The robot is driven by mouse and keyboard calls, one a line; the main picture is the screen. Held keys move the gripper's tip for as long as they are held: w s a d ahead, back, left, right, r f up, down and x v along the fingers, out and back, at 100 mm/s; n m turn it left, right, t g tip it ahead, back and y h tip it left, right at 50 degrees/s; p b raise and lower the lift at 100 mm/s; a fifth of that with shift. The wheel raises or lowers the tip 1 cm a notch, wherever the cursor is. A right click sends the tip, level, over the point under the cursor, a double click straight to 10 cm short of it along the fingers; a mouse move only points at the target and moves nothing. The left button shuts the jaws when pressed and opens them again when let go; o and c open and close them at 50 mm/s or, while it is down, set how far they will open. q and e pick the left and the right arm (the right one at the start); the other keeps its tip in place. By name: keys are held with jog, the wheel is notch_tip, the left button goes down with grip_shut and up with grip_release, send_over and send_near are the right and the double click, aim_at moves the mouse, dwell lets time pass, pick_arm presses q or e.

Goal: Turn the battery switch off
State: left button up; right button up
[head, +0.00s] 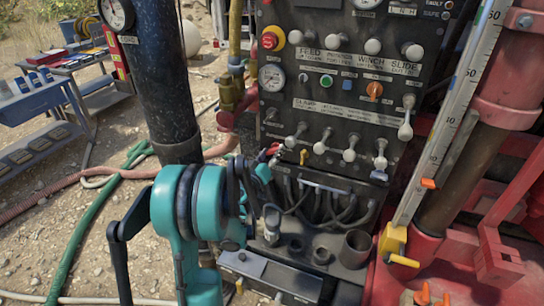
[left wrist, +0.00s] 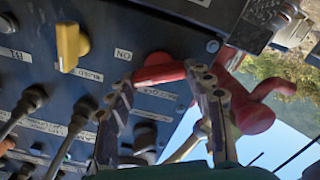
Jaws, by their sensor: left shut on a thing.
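The battery switch is a red handle (left wrist: 160,70) on the dark panel, with an "ON" label beside it in the left wrist view. My left gripper (left wrist: 157,80) is shut on this red handle, one finger at each end of it. In the head view my teal left arm reaches in to the lower left edge of the control panel, where the left gripper (head: 266,158) is small and partly hidden by the arm. A bit of red shows at its fingertips there. My right gripper is in neither view.
A yellow knob (left wrist: 68,45) is close to the switch. The control panel (head: 340,90) carries several levers and gauges.

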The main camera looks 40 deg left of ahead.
pick_arm(q)
jog(key=n+b, duration=0.2)
jog(key=n, duration=0.4)
jog(key=shift+a+f, duration=0.1)
jog(key=shift+f, duration=0.05)
jog(key=n+b, duration=0.1)
jog(key=n, duration=0.4)
jog(key=shift+n, duration=0.4)
jog(key=o, duration=1.1)
jog(key=shift+f, duration=0.1)
jog(key=shift+o, duration=0.2)
jog(key=shift+s, duration=0.15)
jog(key=v, duration=1.1)
jog(key=shift+s, duration=0.4)
